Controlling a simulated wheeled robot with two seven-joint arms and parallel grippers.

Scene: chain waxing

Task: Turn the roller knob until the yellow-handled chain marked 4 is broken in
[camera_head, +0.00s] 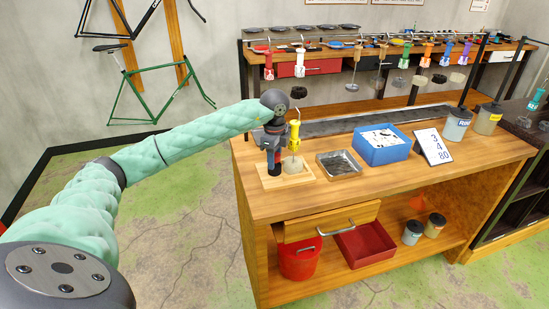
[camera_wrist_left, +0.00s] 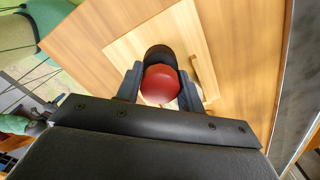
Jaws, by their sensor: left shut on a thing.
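The roller stand's wooden base (camera_head: 298,179) sits at the left end of the workbench. My left gripper (camera_head: 273,150) points down over it and is shut on the red roller knob (camera_wrist_left: 160,84), seen between both fingers in the left wrist view (camera_wrist_left: 160,90). The yellow handle (camera_head: 294,130) stands just right of the gripper, with its chain coil (camera_head: 292,164) low at the roller. The number on the handle is too small to read. The gripper hides most of the knob and roller in the head view. My right gripper is not in view.
A metal tray (camera_head: 340,172) and a blue box (camera_head: 382,154) stand right of the roller. A card reading 3, 4, 80 (camera_head: 433,147) and tins (camera_head: 457,125) are farther right. Several coloured-handled chains (camera_head: 300,62) hang from a rail behind. The drawer (camera_head: 330,221) is partly open.

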